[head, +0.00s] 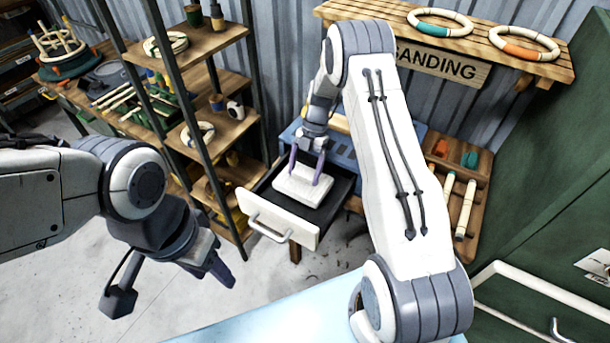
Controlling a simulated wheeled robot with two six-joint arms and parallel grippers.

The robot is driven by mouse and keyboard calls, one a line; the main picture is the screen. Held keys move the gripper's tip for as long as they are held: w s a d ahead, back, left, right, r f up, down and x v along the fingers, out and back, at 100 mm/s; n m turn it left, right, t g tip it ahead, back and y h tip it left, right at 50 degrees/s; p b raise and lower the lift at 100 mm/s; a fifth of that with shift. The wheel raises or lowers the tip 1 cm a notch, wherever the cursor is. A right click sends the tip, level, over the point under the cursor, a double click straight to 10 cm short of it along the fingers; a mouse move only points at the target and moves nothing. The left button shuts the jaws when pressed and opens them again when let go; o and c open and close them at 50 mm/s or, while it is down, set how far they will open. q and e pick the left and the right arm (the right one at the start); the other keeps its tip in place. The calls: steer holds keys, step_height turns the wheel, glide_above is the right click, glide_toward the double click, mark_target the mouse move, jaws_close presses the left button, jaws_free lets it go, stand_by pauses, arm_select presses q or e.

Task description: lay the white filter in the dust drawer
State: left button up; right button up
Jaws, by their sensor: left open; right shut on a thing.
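The white filter (301,189) is a pale, thick rectangular block. My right gripper (306,168) is shut on it from above, with its purple fingers at the block's sides. The filter is over or inside the dust drawer (284,219), which is pulled out, with a white front, a metal handle and a dark inside. I cannot tell whether the filter touches the drawer's floor. My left gripper (222,270) is open and empty at the lower left, above the floor and away from the drawer.
A wooden shelf rack (215,38) with dark posts stands left of the drawer. A sanding station with a blue top (341,150) is behind it. A wooden rack (465,180) holds tools to the right. A green cabinet (530,170) is at the far right. Grey floor is clear in front.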

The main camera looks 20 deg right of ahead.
mark_target(306, 174)
step_height(306, 174, down, 2)
steer(key=shift+f+p, duration=0.15)
steer(key=shift+p, duration=0.45)
steer(key=shift+f, duration=0.45)
